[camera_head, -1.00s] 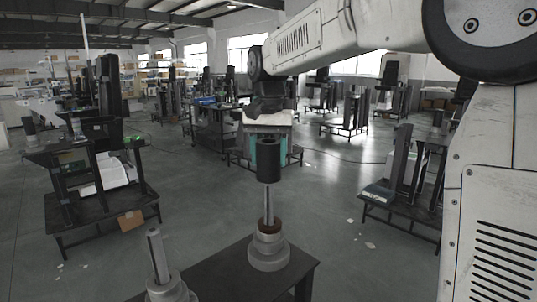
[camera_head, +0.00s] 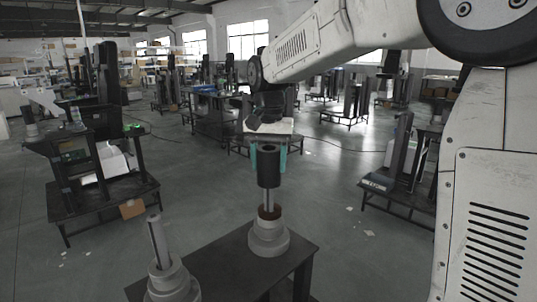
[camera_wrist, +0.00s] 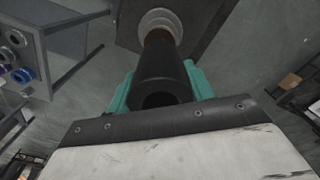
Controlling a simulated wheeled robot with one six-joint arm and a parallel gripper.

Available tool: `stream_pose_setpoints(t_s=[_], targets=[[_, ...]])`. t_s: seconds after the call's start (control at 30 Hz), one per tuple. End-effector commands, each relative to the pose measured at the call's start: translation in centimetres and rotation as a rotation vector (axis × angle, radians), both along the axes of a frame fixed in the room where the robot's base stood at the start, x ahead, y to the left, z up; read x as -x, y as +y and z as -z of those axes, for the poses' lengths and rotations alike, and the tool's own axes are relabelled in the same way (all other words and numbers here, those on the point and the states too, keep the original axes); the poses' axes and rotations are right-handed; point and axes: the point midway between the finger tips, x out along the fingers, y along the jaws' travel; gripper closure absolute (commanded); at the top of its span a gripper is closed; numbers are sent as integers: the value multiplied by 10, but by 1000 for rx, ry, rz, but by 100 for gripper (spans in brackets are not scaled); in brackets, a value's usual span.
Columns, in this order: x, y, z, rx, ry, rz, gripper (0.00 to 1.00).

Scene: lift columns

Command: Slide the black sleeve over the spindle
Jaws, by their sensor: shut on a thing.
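My gripper (camera_head: 268,160) has two teal fingers, shut on the sides of the black sleeve (camera_head: 268,173), an upright hollow cylinder. Below it stands the spindle (camera_head: 269,198), a thin metal rod on a stepped grey base (camera_head: 268,241) with a brown ring (camera_head: 269,212) at its foot. The rod's upper part is hidden by the sleeve, which appears to be around it. A short length of rod shows between the sleeve's lower end and the ring. In the wrist view the sleeve (camera_wrist: 163,75) lies between the teal fingers (camera_wrist: 160,90), with the brown ring (camera_wrist: 158,36) beyond it.
A second bare rod (camera_head: 157,240) on a grey base (camera_head: 172,284) stands at the left of the same dark table (camera_head: 215,265). Workbenches with columns (camera_head: 105,180) stand around, with open floor between them.

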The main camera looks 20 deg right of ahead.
Motion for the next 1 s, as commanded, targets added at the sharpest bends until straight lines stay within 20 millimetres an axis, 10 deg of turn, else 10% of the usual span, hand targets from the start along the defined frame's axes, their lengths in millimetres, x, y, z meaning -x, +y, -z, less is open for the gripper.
stream_pose_setpoints(t_s=[1.0], targets=[[0, 0, 58, 0, 0, 0, 96]])
